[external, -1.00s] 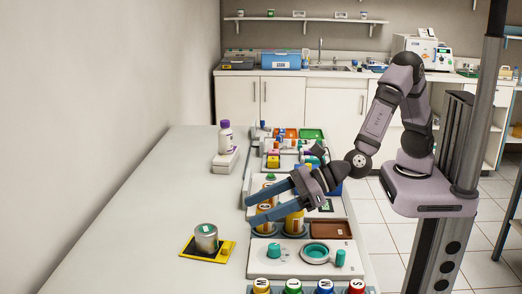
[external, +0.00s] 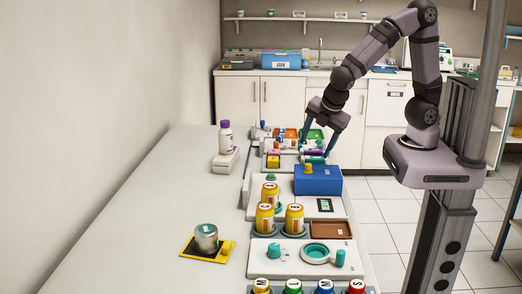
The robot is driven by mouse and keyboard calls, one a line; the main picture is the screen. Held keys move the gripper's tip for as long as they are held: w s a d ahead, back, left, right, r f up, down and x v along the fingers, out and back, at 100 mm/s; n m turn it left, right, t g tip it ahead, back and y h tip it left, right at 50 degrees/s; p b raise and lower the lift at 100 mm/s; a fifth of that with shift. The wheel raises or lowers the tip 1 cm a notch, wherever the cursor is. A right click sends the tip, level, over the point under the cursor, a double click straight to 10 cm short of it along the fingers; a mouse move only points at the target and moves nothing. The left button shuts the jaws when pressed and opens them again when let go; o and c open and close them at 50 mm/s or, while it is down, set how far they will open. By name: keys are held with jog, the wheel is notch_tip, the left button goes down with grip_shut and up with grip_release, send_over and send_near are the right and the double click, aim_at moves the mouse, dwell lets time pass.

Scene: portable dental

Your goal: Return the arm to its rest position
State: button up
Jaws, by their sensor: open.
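My gripper (external: 319,146) is open and points down, with its two blue-grey fingers apart.
A blue box (external: 318,181) with a yellow knob stands nearer on the tray row. Several yellow jars (external: 264,219) stand in front of it. A purple-capped bottle (external: 225,138) stands on a white scale. The left tabletop (external: 130,230) is clear.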

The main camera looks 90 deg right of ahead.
jog(key=s+a+m+g+y+p, duration=0.2)
jog(key=s+m+y, duration=0.2)
jog(key=s+m, duration=0.6)
jog(key=shift+s+a+f+m+g+y+p, duration=0.25)
jog(key=shift+a+m+g+y+p, duration=0.1)
jog(key=shift+m, duration=0.55)
